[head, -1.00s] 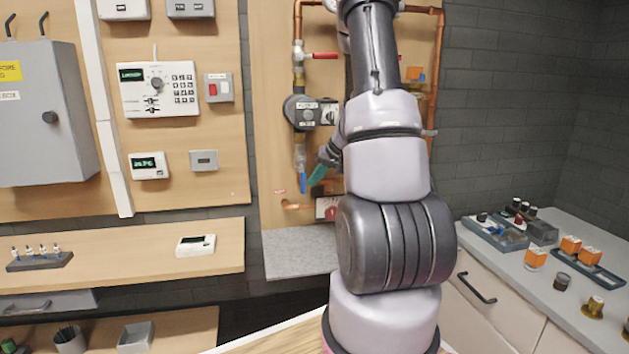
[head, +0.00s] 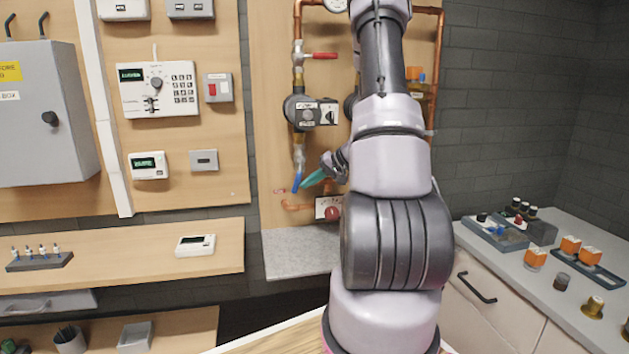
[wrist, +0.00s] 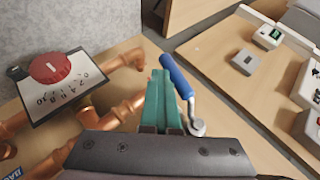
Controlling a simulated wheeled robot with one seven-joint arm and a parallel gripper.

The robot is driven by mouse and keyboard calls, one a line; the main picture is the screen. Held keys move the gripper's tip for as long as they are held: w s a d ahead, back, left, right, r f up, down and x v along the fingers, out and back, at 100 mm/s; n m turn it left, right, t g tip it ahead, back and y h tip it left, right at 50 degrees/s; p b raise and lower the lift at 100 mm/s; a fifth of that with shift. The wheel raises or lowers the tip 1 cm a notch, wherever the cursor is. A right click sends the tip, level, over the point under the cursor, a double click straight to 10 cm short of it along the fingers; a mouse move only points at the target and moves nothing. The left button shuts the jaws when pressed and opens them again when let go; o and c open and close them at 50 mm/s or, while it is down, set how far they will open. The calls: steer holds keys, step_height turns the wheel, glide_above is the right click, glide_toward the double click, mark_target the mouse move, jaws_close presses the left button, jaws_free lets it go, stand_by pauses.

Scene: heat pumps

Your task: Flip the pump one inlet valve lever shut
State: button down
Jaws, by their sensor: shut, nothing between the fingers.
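The blue valve lever (head: 296,183) hangs below the left pump (head: 304,112), on the vertical pipe. Its handle points mostly down, with the lower end slightly to the left. In the wrist view the blue lever (wrist: 177,76) runs from a silver pivot at lower right up to the left. My gripper (head: 302,187) has teal fingers, shut and empty, with the tips right beside the lever's right side in the head view. In the wrist view my gripper (wrist: 160,76) lies just left of the handle. I cannot tell whether they touch.
A red valve lever (head: 321,56) sits above the pump. A plate with a red dial (head: 332,212) is low on the board, near copper pipes (wrist: 122,108). A grey slab (head: 295,255) lies below. A wooden shelf (head: 130,265) is to the left.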

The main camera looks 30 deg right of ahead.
steer(key=a+y, duration=0.1)
steer(key=a+m+t+y, duration=0.1)
steer(key=y, duration=0.1)
steer(key=shift+w+a+t, duration=0.1)
steer(key=shift+w+t, duration=0.2)
steer(key=shift+w+a+r+m+t+y, duration=0.2)
steer(key=shift+a+r+m+t+y, duration=0.3)
steer(key=shift+a+m+t+y, duration=0.35)
steer(key=shift+w+a+r+m+t+y, duration=0.25)
steer(key=shift+a+r+m+t+y, duration=0.35)
steer(key=shift+t+y, duration=0.5)
steer(key=shift+w+a+r+m+t+y, duration=0.2)
steer(key=shift+a+r+m+t+y, duration=0.25)
steer(key=shift+a+m+t+y, duration=0.4)
steer(key=shift+d, duration=0.1)
steer(key=shift+d, duration=0.1)
